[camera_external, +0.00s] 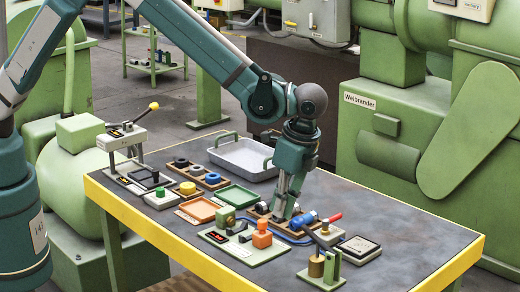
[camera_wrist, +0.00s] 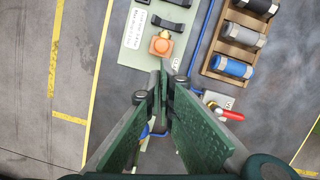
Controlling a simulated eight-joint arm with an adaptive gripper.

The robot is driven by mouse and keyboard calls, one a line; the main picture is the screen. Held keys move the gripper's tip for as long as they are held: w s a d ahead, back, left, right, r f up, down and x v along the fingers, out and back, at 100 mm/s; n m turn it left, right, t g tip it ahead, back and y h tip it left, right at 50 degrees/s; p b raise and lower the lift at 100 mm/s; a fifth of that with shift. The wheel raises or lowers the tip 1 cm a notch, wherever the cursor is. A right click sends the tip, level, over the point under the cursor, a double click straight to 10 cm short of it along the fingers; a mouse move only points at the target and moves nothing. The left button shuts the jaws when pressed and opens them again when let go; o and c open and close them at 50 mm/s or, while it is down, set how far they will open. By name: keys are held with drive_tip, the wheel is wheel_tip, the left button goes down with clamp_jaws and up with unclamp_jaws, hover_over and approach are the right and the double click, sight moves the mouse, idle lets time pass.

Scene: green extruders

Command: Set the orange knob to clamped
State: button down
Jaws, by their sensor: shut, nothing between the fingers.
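The orange knob (camera_external: 262,236) stands on a pale green board (camera_external: 245,252) near the front edge of the table. In the wrist view the orange knob (camera_wrist: 161,46) shows from above, just beyond my fingertips, on the same board with a white label. My gripper (camera_external: 279,216) points down behind the knob, close to the wooden rack. In the wrist view my gripper (camera_wrist: 166,84) is shut and empty, apart from the knob in the picture. The knob's exact setting cannot be read.
A wooden rack of cylinders (camera_wrist: 228,62) lies beside the board. A brass-and-green fixture (camera_external: 320,266) stands at the front.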

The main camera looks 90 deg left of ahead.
drive_tip(key=shift+p+v, duration=0.65)
drive_tip(key=shift+v, duration=2.15)
drive_tip(key=shift+w+d, duration=0.1)
drive_tip(key=s+a+r+n+t+h+b, duration=0.1)
drive_tip(key=s+a+r+n+t+b, duration=0.25)
drive_tip(key=s+r, duration=1.55)
drive_tip(key=s+a+f+n+t, duration=0.1)
drive_tip(key=s+a+t, duration=0.1)
drive_tip(key=s, duration=1)
drive_tip(key=s+a+f+n+t+b, duration=0.1)
drive_tip(key=s+a+t, duration=0.2)
drive_tip(key=s, duration=0.9)
drive_tip(key=shift+f+t, duration=0.35)
drive_tip(key=shift+t, duration=0.2)
